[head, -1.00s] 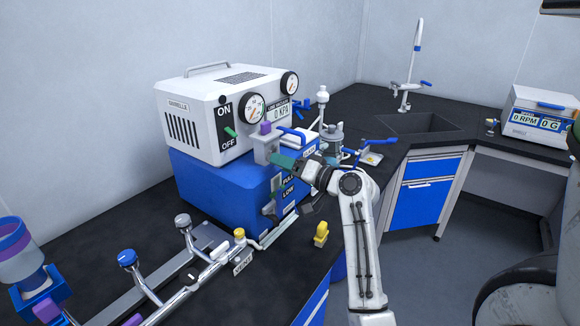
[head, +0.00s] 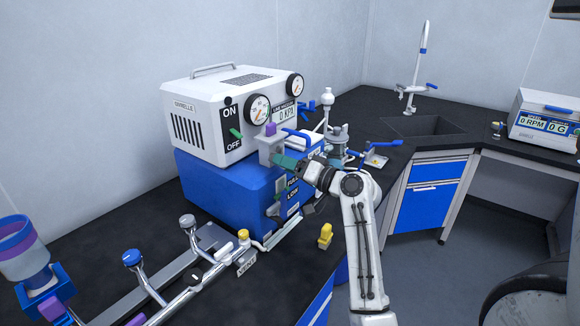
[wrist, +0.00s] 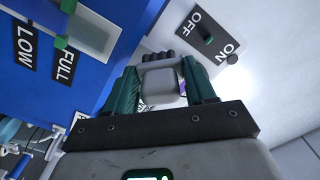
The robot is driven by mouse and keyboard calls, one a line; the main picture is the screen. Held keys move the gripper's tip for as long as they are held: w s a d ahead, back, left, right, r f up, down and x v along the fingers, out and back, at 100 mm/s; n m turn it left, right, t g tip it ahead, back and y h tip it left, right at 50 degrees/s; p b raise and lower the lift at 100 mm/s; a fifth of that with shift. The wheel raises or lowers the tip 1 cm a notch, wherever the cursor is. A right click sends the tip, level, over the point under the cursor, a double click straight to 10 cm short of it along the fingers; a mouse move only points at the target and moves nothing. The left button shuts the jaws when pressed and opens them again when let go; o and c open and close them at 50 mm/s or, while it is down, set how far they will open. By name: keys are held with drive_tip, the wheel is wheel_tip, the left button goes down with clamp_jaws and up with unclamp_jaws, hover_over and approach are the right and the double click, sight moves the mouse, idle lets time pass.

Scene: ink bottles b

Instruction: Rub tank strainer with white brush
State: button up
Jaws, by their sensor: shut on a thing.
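My gripper (head: 278,160) is shut on a pale grey block (wrist: 158,82), which sits between its teal fingers in the wrist view. In the head view the block (head: 268,149) has a purple piece on top and is close to the front of the blue tank (head: 228,198). I cannot tell for sure whether this block is the white brush. Short dark stubs (wrist: 168,58) show behind it in the wrist view. The tank has FULL and LOW marks on its front. I cannot make out the tank strainer.
The white pump unit (head: 205,115) with gauges and an ON/OFF switch stands on the tank, close behind my gripper. A metal pipe manifold (head: 200,270) lies front left. A yellow piece (head: 325,236) stands near the counter edge. A sink (head: 435,126) is farther right.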

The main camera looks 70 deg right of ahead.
drive_tip(key=shift+w, duration=0.25)
drive_tip(key=shift+d, duration=0.1)
drive_tip(key=shift+s+d+b, duration=0.25)
drive_tip(key=shift+d+b, duration=0.15)
drive_tip(key=shift+d, duration=0.6)
drive_tip(key=shift+s+d+b, duration=0.2)
drive_tip(key=shift+d+b, duration=0.25)
drive_tip(key=shift+d, duration=0.5)
drive_tip(key=shift+s+d+b, duration=0.25)
drive_tip(key=shift+d+b, duration=0.15)
drive_tip(key=shift+d, duration=0.6)
drive_tip(key=shift+s+d, duration=0.15)
drive_tip(key=shift+d, duration=0.25)
drive_tip(key=shift+w+a+p, duration=0.3)
drive_tip(key=shift+w+a, duration=0.05)
drive_tip(key=shift+a, duration=0.8)
drive_tip(key=shift+w+a+p, duration=0.3)
drive_tip(key=shift+w+a, duration=0.1)
drive_tip(key=shift+a, duration=0.8)
drive_tip(key=shift+w+a+p, duration=0.3)
drive_tip(key=shift+w+a, duration=0.05)
drive_tip(key=shift+a, duration=0.8)
